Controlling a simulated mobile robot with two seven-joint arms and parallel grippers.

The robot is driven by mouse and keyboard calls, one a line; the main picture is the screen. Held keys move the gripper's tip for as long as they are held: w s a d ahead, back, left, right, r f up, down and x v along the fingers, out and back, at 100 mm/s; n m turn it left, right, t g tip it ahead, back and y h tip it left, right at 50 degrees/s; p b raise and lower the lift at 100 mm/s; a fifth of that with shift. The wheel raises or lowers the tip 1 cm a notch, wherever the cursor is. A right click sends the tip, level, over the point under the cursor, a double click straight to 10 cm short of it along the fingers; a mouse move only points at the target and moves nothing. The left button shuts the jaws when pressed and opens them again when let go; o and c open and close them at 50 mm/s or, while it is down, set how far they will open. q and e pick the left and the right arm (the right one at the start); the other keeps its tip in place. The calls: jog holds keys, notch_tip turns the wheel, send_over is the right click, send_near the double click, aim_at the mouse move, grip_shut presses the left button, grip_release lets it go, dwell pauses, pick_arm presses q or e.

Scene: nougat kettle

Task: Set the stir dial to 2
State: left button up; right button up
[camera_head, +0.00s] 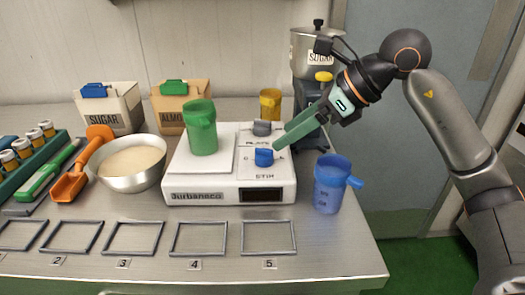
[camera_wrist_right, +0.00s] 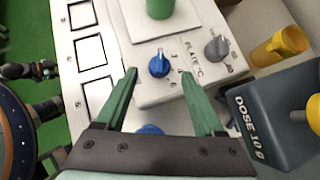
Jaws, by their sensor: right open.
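The blue stir dial (camera_head: 264,157) sits on the front panel of the white hotplate stirrer (camera_head: 180,182), above the STIR label. A grey dial (camera_head: 262,128) marked PLATE is behind it. My right gripper (camera_head: 281,140) is open and empty, reaching in from the upper right with its green fingertips close to the blue dial. In the right wrist view the blue dial (camera_wrist_right: 159,65) shows between and just beyond the fingertips (camera_wrist_right: 158,74). I cannot tell whether they touch it. The dial's exact setting is too small to read. My left gripper is not in view.
A green beaker (camera_head: 203,132) stands on the stirrer's plate. A blue jug (camera_head: 330,185) stands close to its right side, and a yellow cup (camera_head: 270,104) and a dark dispenser (camera_head: 312,80) behind. A bowl (camera_head: 128,180) is left; metal frames (camera_head: 268,254) line the front.

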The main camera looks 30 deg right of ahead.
aim_at(264, 149)
jog(key=x, duration=0.7)
jog(key=shift+w+a+f, duration=0.1)
jog(key=shift+w+f, duration=0.05)
jog(key=shift+w, duration=0.05)
jog(key=shift+c, duration=0.3)
grip_shut()
